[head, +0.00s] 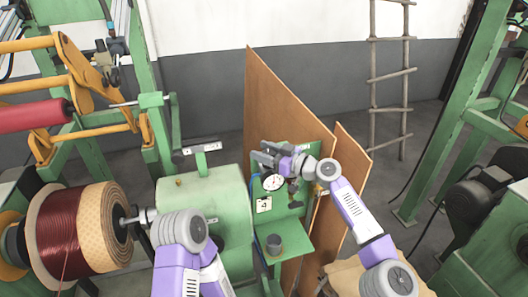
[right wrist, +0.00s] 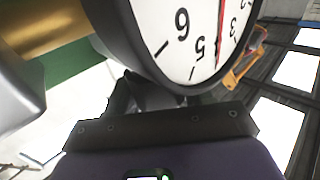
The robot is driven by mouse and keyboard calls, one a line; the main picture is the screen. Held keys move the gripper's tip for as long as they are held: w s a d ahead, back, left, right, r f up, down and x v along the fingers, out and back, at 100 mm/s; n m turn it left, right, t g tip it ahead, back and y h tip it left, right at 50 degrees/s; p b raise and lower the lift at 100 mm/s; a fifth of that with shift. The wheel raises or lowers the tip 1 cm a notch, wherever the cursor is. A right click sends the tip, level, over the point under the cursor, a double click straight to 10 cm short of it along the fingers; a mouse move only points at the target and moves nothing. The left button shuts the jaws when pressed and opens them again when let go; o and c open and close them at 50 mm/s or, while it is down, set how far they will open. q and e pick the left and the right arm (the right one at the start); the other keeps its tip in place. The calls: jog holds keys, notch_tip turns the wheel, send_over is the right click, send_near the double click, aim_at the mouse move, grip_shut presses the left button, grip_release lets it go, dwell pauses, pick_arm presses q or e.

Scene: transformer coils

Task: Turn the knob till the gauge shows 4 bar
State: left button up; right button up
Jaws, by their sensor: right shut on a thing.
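The gauge (head: 273,182) is a round white dial in a dark rim on the green panel (head: 300,158). In the right wrist view the gauge (right wrist: 190,35) fills the top, partly cut off. Its red needle points down between the 5 and the 3; I cannot make out a 4. My right gripper (head: 272,156) is at the panel, just above the gauge in the head view. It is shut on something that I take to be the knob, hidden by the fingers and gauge. In the right wrist view its dark fingers (right wrist: 150,95) are under the gauge rim. My left gripper is not visible.
A dark cup (head: 274,244) stands on the green shelf (head: 293,238) below the panel. Brown boards (head: 275,95) rise behind it. A green tank (head: 205,205) and a copper wire coil (head: 65,235) are to the left. A ladder (head: 390,75) leans on the wall.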

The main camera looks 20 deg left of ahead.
jog(key=shift+f, duration=0.1)
dwell(0.3)
jog(key=o, duration=1)
jog(key=shift+c, duration=0.2)
jog(key=b+v, duration=0.2)
jog(key=v, duration=0.5)
jog(key=shift+d, duration=0.25)
jog(key=shift+s, duration=0.1)
